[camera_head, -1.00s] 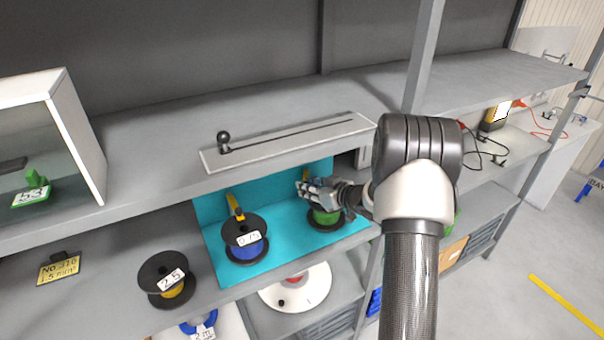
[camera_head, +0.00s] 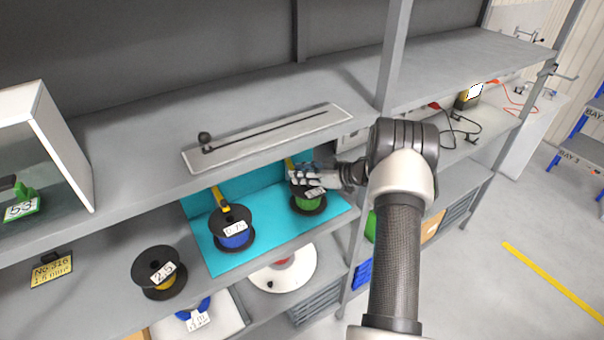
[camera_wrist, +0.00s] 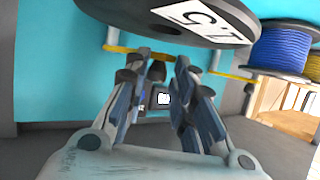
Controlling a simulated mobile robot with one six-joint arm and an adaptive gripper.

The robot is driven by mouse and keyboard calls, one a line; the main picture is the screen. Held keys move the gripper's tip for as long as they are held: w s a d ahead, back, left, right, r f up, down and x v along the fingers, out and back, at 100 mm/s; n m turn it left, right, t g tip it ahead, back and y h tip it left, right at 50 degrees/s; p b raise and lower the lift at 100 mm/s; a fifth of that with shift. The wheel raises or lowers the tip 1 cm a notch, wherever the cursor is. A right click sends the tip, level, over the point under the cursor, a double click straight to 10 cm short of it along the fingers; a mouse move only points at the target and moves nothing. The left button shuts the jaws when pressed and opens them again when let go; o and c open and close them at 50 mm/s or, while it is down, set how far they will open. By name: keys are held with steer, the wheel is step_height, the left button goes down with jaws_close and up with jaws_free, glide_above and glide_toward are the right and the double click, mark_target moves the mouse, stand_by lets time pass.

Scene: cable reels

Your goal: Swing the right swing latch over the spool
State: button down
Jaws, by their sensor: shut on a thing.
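The right spool (camera_head: 308,202), green wire between black flanges with a white label, stands on the turquoise panel. The right swing latch (camera_head: 289,163) is a yellow bar behind it, partly hidden by my gripper. My gripper (camera_head: 294,178) is at the upper back of this spool. In the wrist view, my gripper's fingers (camera_wrist: 158,88) are closed around a dark knob (camera_wrist: 157,71) at the end of the yellow latch bar (camera_wrist: 128,49). The spool's black flange (camera_wrist: 165,18) is close beside the bar. Whether the bar overlaps the spool cannot be told.
The blue spool (camera_head: 234,234) stands to the left with its own yellow latch (camera_head: 220,200). A yellow-wire spool (camera_head: 160,272) is further left. The upper shelf (camera_head: 265,150), with a slotted plate (camera_head: 300,128), lies just above my gripper.

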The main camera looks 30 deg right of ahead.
steer(key=shift+w+a+r, duration=0.1)
steer(key=shift+w+r, duration=0.15)
steer(key=shift+r, duration=0.15)
steer(key=c, duration=1.7)
jaws_free()
steer(key=shift+o, duration=0.9)
steer(key=shift+w+a+f, duration=0.1)
steer(key=shift+w+f, duration=0.1)
steer(key=shift+f, duration=0.05)
steer(key=shift+s, duration=0.3)
steer(key=v, duration=1.2)
steer(key=shift+f, duration=0.15)
